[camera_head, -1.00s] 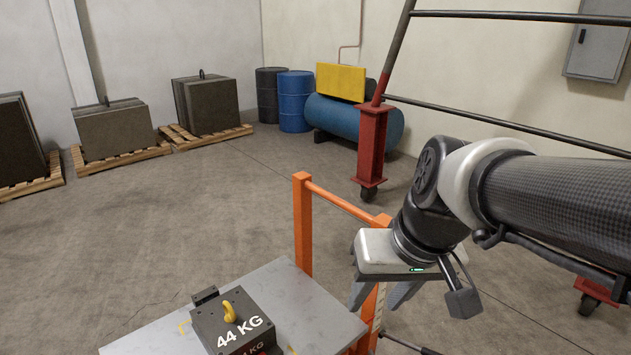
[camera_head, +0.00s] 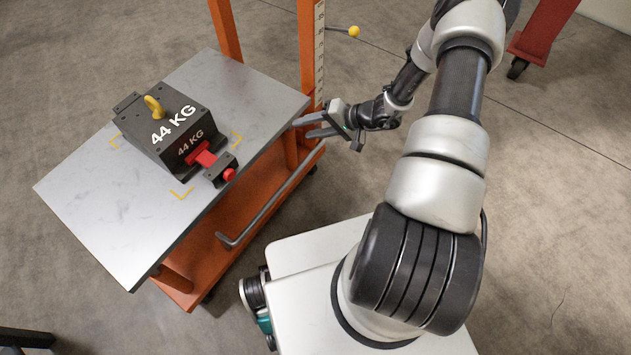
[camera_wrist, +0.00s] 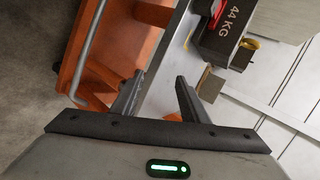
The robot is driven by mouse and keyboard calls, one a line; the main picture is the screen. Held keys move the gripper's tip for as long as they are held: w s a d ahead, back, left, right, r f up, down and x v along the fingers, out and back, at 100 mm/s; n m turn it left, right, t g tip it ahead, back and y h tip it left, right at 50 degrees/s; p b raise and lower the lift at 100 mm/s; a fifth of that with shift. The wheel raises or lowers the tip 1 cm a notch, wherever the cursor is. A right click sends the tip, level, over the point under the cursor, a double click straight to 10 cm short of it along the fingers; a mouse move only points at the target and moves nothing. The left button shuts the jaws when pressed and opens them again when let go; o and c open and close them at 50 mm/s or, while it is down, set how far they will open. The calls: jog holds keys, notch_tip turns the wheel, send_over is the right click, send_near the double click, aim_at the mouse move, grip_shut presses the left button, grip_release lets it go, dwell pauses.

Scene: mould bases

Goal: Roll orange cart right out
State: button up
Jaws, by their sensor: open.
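The orange cart (camera_head: 225,220) stands at the left in the head view, with a grey tabletop (camera_head: 90,195) over its orange lower frame. Two orange posts rise at its far end. A thin grey bar (camera_head: 270,212) runs along its near right side; the wrist view shows this bar (camera_wrist: 88,45) and the orange frame (camera_wrist: 130,55) too. A dark 44 KG block (camera_head: 170,130) with a yellow lifting eye sits on the tabletop. My gripper (camera_head: 306,126) is open beside the cart's right edge, near the right post.
A yellow knob (camera_head: 353,32) on a thin rod sticks out from the right post. A red clamp (camera_head: 203,156) is at the block's front. A red frame foot on a caster (camera_head: 540,35) stands at top right. Grey floor (camera_head: 560,170) is clear at right.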

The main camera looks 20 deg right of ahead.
notch_tip(320, 180, down, 13)
jog(key=s+d+m+t+b, duration=0.1)
jog(key=s+m+t+b, duration=0.1)
jog(key=m, duration=0.1)
jog(key=m+h+b, duration=0.2)
send_near(294, 177)
jog(key=b+x, duration=0.6)
jog(key=x, duration=0.1)
jog(key=shift+f, duration=0.2)
jog(key=shift+w+a+f+t, duration=0.3)
jog(key=shift+w+a+f, duration=0.3)
jog(key=shift+w, duration=0.2)
grip_shut()
